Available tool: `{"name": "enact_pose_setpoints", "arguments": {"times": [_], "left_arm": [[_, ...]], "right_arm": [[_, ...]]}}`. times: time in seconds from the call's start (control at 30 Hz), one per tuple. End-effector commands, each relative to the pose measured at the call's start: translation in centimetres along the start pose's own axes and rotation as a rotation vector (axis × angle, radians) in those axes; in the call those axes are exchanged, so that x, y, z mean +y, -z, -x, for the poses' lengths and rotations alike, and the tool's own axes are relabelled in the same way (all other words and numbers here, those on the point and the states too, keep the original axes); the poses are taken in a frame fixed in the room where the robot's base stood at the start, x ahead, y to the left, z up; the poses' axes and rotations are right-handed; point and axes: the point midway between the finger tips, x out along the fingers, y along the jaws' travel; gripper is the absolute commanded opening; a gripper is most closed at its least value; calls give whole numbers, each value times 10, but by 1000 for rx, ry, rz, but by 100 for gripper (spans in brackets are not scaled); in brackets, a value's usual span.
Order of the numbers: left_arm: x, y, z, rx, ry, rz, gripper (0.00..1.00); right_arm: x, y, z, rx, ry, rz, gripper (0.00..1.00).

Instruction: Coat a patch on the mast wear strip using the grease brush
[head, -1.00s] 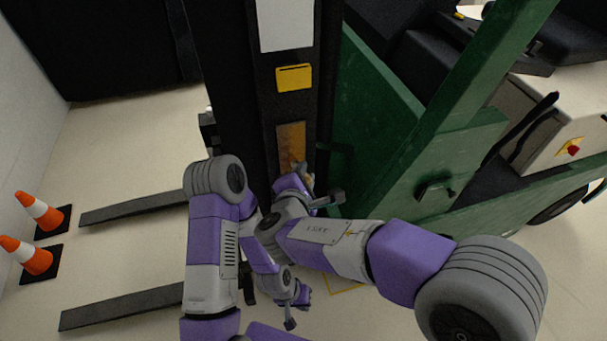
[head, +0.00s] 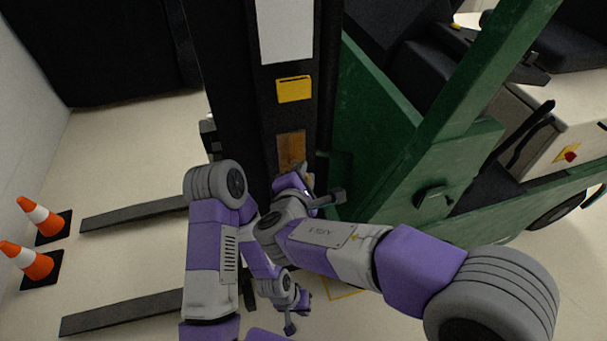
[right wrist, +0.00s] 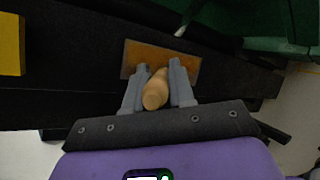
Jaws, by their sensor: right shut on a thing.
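The mast wear strip (head: 291,148) is an orange-brown rectangle on the black mast. It also shows in the right wrist view (right wrist: 187,62), directly beyond my right gripper. My right gripper (head: 306,180) is at the strip's lower end in the head view. It is shut on the grease brush, whose rounded wooden handle (right wrist: 156,90) shows between the fingers (right wrist: 160,70) in the right wrist view. The brush head is hidden, so I cannot tell whether it touches the strip. My left gripper (head: 292,318) hangs low, away from the strip; its jaws are too small to judge.
A yellow box (head: 294,89) and a white plate (head: 286,30) are on the mast above the strip. The green truck body (head: 400,150) stands to the right. Dark forks (head: 130,214) extend left near two orange cones (head: 40,217). Open floor lies between them.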

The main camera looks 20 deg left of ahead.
Motion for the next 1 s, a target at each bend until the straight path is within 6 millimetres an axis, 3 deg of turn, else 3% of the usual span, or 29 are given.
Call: {"name": "enact_pose_setpoints", "arguments": {"times": [0.7,1.0], "left_arm": [[6,-1,15,0,0,0,0],[5,-1,14,0,0,0,0]], "right_arm": [[25,-17,12,0,-3,-2,0],[25,-16,12,0,-2,-1,0]]}}
